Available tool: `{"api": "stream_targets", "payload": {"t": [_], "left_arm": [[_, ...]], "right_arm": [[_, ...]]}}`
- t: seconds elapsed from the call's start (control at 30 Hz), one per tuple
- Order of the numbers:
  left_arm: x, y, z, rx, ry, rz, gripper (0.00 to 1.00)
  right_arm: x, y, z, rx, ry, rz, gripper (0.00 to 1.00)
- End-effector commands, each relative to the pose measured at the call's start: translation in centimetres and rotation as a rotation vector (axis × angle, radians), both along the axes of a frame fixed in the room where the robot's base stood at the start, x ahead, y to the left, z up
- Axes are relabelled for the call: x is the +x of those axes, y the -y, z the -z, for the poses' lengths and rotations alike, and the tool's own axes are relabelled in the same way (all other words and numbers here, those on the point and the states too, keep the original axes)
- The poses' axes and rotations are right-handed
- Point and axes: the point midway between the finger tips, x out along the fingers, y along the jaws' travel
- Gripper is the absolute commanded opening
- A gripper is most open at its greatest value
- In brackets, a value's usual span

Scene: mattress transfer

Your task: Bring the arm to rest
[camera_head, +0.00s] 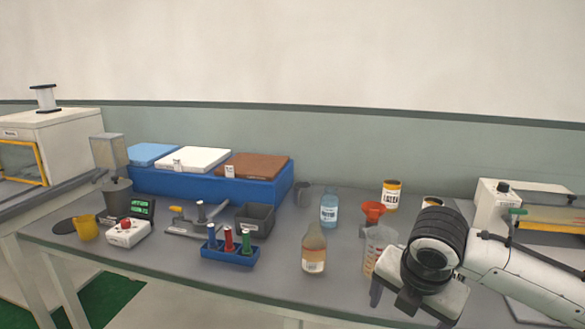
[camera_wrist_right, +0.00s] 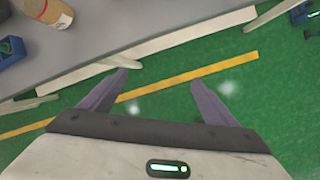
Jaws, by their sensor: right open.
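My right arm comes in from the right in the head view, with its black ringed wrist in front of the table's right part. My right gripper (camera_head: 409,308) points down near the table's front edge. In the right wrist view the two fingers of the same gripper (camera_wrist_right: 159,80) are spread, with nothing between them. Below them are the green floor (camera_wrist_right: 220,105) and a yellow line (camera_wrist_right: 190,77). My left gripper is in neither view.
A grey table (camera_head: 190,265) holds a brown bottle (camera_head: 314,250), a clear beaker (camera_head: 377,248), a red funnel (camera_head: 373,210), a blue bottle (camera_head: 329,208) and a blue rack (camera_head: 230,254). Behind are blue, white and brown slabs on a blue base (camera_head: 230,190). A white machine (camera_head: 497,207) stands right.

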Motion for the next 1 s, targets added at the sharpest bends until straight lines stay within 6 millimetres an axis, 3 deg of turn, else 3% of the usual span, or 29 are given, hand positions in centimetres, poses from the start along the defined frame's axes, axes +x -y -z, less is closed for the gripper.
{"api": "stream_targets", "payload": {"t": [0.37,0.5,0.6,0.77,0.87,1.0], "left_arm": [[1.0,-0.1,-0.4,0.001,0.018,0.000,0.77],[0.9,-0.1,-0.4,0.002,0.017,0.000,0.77],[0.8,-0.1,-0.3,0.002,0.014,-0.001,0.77],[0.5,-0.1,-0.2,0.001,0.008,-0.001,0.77],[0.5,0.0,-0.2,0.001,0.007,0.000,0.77],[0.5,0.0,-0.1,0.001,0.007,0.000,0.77]], "right_arm": [[-1.5,-8.7,8.3,0.387,0.015,0.207,0.82],[-3.1,-12.7,12.2,0.631,-0.004,0.403,0.82],[-4.4,-14.4,14.7,0.794,-0.021,0.575,0.82],[-6.8,-15.3,18.5,1.020,-0.050,0.886,0.82],[-8.8,-14.4,21.1,1.132,-0.056,1.096,0.82],[-12.5,-11.7,24.8,1.246,-0.039,1.396,0.82]]}}
